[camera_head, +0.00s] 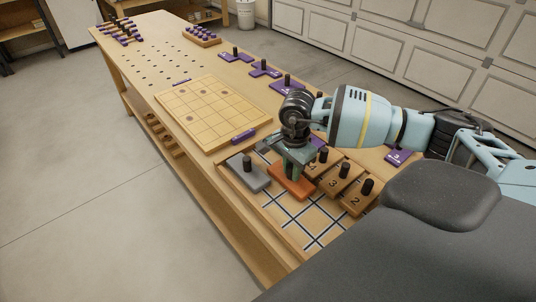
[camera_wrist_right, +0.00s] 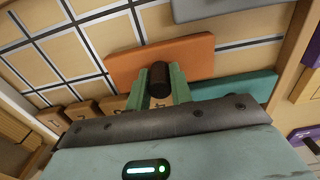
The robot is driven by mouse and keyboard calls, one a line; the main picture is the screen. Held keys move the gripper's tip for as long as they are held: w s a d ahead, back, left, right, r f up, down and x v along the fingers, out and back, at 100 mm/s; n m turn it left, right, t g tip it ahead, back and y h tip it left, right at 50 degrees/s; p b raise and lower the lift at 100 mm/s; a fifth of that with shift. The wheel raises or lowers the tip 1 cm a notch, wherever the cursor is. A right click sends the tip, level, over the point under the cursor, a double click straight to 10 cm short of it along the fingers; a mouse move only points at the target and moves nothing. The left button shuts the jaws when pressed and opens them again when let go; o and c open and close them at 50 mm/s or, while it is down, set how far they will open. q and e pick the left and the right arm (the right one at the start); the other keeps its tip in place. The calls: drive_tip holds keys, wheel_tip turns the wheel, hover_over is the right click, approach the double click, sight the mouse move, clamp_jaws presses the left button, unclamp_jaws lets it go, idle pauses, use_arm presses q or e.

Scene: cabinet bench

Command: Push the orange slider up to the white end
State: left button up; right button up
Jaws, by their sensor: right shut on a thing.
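The orange slider (camera_head: 294,190) lies flat on the lined slider board (camera_head: 306,226) at the near end of the bench. It also shows in the wrist view (camera_wrist_right: 192,56), with a black knob standing on it. My right gripper (camera_head: 293,164) reaches down over the slider, and its two green fingers (camera_wrist_right: 160,88) are closed around the knob. The grey slider (camera_head: 256,182) sits just left of the orange one. I cannot pick out a white end in either view. My left gripper is not in view.
Numbered wooden sliders (camera_head: 354,192) stand close on the right. A teal slider (camera_wrist_right: 240,86) lies beside the orange one in the wrist view. Bare lined board lies in front. A pale grid board (camera_head: 205,110) and purple pieces (camera_head: 265,70) are farther back.

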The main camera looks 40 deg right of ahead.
sight(308, 191)
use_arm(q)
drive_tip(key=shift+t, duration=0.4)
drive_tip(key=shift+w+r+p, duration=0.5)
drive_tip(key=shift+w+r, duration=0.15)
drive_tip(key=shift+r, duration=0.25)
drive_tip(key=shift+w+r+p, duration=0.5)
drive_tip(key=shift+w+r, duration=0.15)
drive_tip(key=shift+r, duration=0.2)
use_arm(e)
drive_tip(key=shift+s+d, duration=0.15)
drive_tip(key=shift+s, duration=1.4)
drive_tip(key=shift+s+d, duration=0.1)
drive_tip(key=shift+s, duration=1.6)
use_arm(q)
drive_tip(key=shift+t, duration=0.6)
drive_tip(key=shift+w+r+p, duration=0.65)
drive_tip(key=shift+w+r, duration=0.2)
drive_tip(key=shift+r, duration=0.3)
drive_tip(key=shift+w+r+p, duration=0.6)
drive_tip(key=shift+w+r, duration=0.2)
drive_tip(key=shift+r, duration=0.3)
use_arm(e)
drive_tip(key=shift+s+d, duration=0.15)
drive_tip(key=shift+s, duration=1.8)
drive_tip(key=shift+s+d, duration=0.15)
drive_tip(key=shift+s, duration=1.75)
drive_tip(key=shift+s, duration=0.1)
